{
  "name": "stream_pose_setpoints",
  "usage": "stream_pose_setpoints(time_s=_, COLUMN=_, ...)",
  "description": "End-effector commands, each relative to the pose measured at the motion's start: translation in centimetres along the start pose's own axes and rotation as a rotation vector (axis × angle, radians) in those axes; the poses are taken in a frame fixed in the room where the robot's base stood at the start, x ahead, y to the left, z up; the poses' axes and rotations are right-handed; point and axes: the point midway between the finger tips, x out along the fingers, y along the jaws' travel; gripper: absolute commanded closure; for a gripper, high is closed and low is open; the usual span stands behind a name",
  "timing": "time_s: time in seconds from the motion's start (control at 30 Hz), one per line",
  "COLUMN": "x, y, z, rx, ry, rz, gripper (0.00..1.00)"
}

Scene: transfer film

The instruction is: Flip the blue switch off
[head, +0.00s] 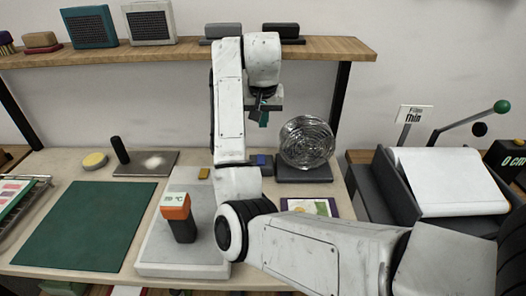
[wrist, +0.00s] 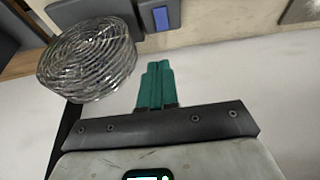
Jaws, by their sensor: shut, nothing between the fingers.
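The blue switch (head: 262,160) shows in the head view as a small blue rocker beside the fan's base, partly hidden by my arm. In the wrist view the blue switch (wrist: 161,18) sits on a dark grey block near the top edge. I cannot tell which way it is tipped. My gripper (head: 264,119) has teal fingers pointing down, above the switch and left of the wire cage in the head view. In the wrist view my gripper (wrist: 155,66) has its fingers together and empty, apart from the switch.
A round wire fan cage (head: 307,143) stands on a dark base close to the gripper. A wooden shelf (head: 330,47) with boxes is behind. An orange-topped handheld device (head: 177,207) stands on a pale slab. A green mat (head: 85,225) lies at left.

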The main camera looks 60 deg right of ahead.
Motion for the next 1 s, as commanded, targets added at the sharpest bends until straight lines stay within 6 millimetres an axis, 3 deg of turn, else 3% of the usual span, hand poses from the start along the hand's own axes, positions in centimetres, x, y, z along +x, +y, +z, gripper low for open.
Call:
stream_pose_setpoints(time_s=0.27, x=1.5, y=0.1, z=0.1, rx=0.0, ry=-0.002, rz=0.003, gripper=1.0)
stream_pose_setpoints(time_s=0.7, x=9.7, y=0.0, z=0.1, rx=0.0, ry=-0.004, rz=0.001, gripper=1.0)
stream_pose_setpoints(time_s=1.0, x=13.3, y=0.0, z=0.8, rx=0.001, ry=-0.001, rz=0.001, gripper=1.0)
